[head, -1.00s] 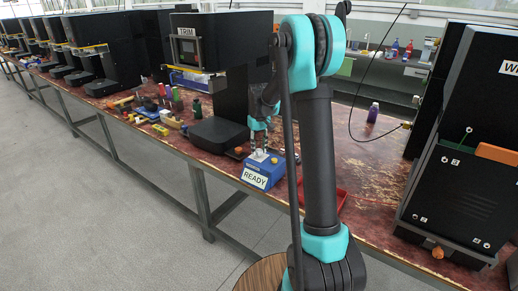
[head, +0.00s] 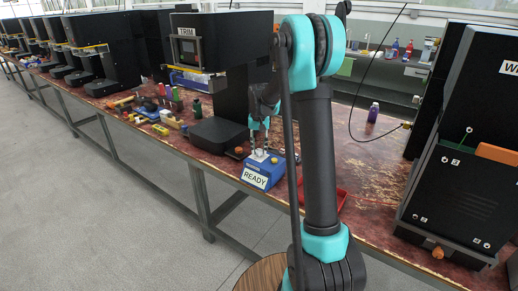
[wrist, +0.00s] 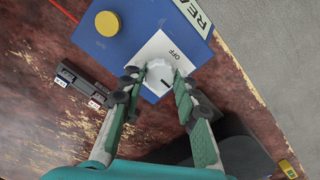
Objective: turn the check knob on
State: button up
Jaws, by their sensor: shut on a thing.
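The check knob (wrist: 160,74) is a small white knob on a white plate (wrist: 184,47) marked OFF, on top of a blue box. A short dark line shows on the plate beside the knob. The blue box (head: 278,174) stands on the bench and has a READY label (head: 255,178) on its front. My gripper (wrist: 156,76) points down over the box, with its two fingertips on opposite sides of the knob, shut on it. In the head view my gripper (head: 260,149) is small and the knob is mostly hidden between its fingers.
A round yellow-orange button (wrist: 107,23) sits on the same box. A dark block with small labels (wrist: 86,83) lies beside the box. The black TRIM machine (head: 225,40) stands behind. A red tray (head: 337,203) is partly hidden by my arm. Tools lie farther left.

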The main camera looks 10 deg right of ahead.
aim_at(259, 150)
jog(key=o, duration=1.1)
jog(key=shift+o, duration=0.2)
jog(key=shift+r, duration=0.1)
notch_tip(259, 150, up, 12)
jog(key=s+d+f+t, duration=0.1)
jog(key=s+f, duration=0.4)
jog(key=s, duration=0.6)
jog(key=s+d+f+n+t, duration=0.1)
jog(key=s+f, duration=0.4)
jog(key=s, duration=0.6)
jog(key=s+d+f+n+t, duration=0.1)
jog(key=s+f, duration=0.4)
jog(key=s, duration=0.6)
jog(key=shift+s+d+t, duration=0.15)
jog(key=shift+d+t, duration=0.4)
jog(key=shift+t, duration=0.05)
